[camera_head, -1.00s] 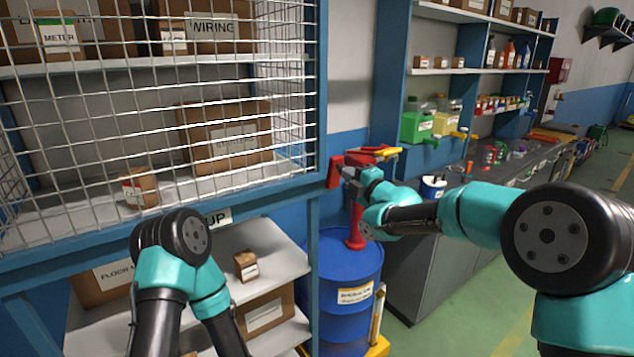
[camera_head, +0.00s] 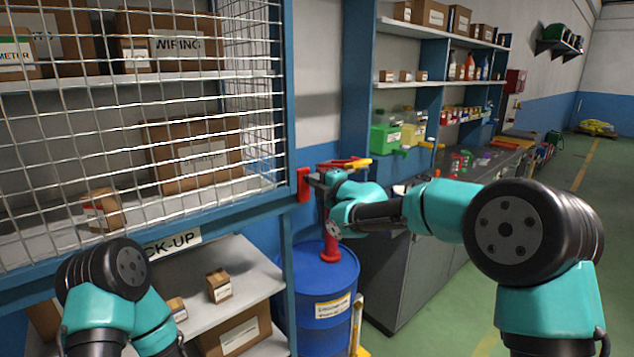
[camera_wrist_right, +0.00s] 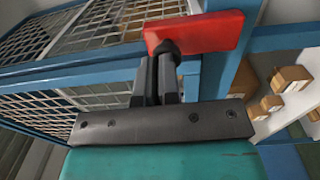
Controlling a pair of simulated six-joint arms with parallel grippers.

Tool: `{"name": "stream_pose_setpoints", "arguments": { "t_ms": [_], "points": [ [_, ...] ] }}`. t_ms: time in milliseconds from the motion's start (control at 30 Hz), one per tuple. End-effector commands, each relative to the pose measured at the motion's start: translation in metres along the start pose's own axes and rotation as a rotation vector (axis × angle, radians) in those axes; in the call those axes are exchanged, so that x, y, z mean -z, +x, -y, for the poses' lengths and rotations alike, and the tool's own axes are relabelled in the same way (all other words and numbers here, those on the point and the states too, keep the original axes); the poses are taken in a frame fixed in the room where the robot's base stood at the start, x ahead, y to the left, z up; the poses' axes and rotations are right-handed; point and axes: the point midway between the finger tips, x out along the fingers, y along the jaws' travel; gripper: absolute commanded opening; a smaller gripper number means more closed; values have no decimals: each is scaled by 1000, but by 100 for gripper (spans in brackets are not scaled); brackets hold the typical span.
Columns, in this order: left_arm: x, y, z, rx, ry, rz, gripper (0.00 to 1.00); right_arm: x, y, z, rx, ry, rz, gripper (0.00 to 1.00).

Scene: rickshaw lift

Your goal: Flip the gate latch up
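The red gate latch (camera_head: 303,185) is on the blue post at the right edge of the wire-mesh cage (camera_head: 150,110). It hangs as an upright bar in the head view. In the right wrist view it is a red plate (camera_wrist_right: 205,32) just beyond my fingertips. My right gripper (camera_head: 316,178) is at the latch's right side; in the wrist view its dark fingers (camera_wrist_right: 158,72) are close together, and the tips overlap the plate's lower edge. I cannot tell whether they touch it. My left arm is at the lower left; its gripper is out of view.
A blue drum (camera_head: 322,290) with a red pump stands below my right gripper. Cardboard boxes (camera_head: 195,155) sit behind the mesh and on a lower shelf (camera_head: 250,265). A grey workbench (camera_head: 400,275) is behind my right arm. Green floor is open at the right.

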Motion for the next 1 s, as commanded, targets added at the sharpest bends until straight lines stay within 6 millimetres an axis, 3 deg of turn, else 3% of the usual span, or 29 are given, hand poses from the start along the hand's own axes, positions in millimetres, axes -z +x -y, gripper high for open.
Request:
{"name": "stream_pose_setpoints", "arguments": {
  "t_ms": [167,367,800,1000],
  "points": [
    [0,0,0,0,0,0,87,-1,-4,-3,-6,-1,1,0],
    [0,0,0,0,0,0,87,5,-22,-5,-3,-1,-8,0],
    [0,0,0,0,0,0,87,7,-99,-12,-1,-1,-14,0],
    [0,0,0,0,0,0,87,7,-125,-14,-1,0,-14,0]
  ]
}}
